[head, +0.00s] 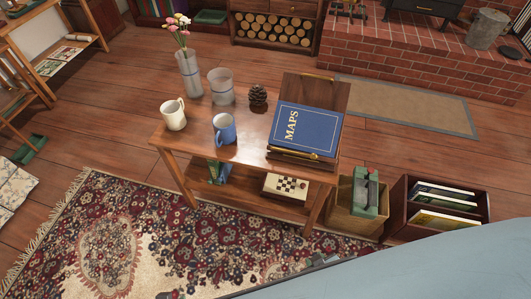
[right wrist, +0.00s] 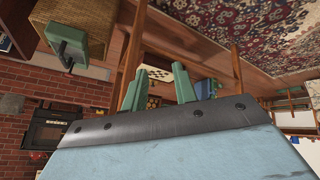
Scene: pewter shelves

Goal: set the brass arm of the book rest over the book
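The blue book titled MAPS (head: 306,132) lies closed on the tilted wooden book rest (head: 330,95) at the right end of the table. A thin brass bar (head: 297,153) runs along the rest's lower edge, in front of the book. Another small brass piece (head: 318,77) shows at the rest's top edge. I cannot tell how the two are joined. My right gripper (right wrist: 159,90) has its green fingers apart with nothing between them. It is low, in front of the table and away from the rest.
On the table (head: 240,150) stand a blue mug (head: 224,129), a cream mug (head: 173,115), glass vessels, flowers and a pine cone (head: 258,95). A checkered game board (head: 286,186) is on the lower shelf. A basket (head: 352,210) and a book crate (head: 398,205) stand to the right.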

